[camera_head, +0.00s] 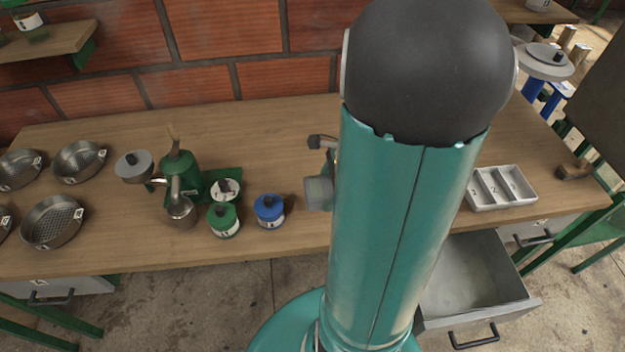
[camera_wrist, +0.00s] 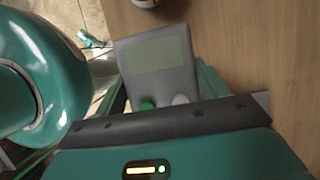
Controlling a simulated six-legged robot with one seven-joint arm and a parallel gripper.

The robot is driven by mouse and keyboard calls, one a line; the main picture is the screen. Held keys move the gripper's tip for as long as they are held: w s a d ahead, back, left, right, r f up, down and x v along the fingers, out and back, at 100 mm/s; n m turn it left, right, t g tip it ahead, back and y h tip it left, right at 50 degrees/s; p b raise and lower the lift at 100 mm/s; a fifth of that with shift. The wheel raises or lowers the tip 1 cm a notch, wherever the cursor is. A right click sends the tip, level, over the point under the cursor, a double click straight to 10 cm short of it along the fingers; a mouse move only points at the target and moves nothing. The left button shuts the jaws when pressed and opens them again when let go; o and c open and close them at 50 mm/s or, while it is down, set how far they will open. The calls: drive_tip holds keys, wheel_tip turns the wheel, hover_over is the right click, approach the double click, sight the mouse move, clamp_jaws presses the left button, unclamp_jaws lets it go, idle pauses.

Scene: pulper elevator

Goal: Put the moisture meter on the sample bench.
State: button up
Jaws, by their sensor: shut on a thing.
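The moisture meter (camera_wrist: 155,62) is a grey box with a greenish screen, a green button and a pale button. It fills the middle of the wrist view. My gripper (camera_wrist: 163,88) is shut on it, with teal finger parts at both sides. The wooden bench top (camera_wrist: 250,50) shows beyond and right of the meter; I cannot tell whether they touch. In the head view my arm hides most of the gripper. A small grey part (camera_head: 319,193) shows left of my arm above the wooden bench (camera_head: 270,125); I cannot tell if it is the meter.
Several sieve pans (camera_head: 55,222) lie on the bench's left. A green hand grinder (camera_head: 180,178), a green-lidded jar (camera_head: 223,220) and a blue jar (camera_head: 269,210) stand mid-left. A white divided tray (camera_head: 500,188) lies right. An open drawer (camera_head: 470,285) juts from the front.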

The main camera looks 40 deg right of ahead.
sight(324, 186)
drive_tip(key=w+f, duration=0.1)
drive_tip(key=w+d+f, duration=0.1)
drive_tip(key=w+f, duration=0.1)
drive_tip(key=f, duration=0.1)
drive_tip(key=shift+d, duration=0.3)
drive_tip(key=shift+w+f, duration=0.15)
drive_tip(key=shift+f, duration=1.5)
drive_tip(key=shift+d+f, duration=0.1)
drive_tip(key=shift+f, duration=0.05)
drive_tip(key=o, duration=1.1)
drive_tip(key=shift+o, duration=0.2)
drive_tip(key=v, duration=1.2)
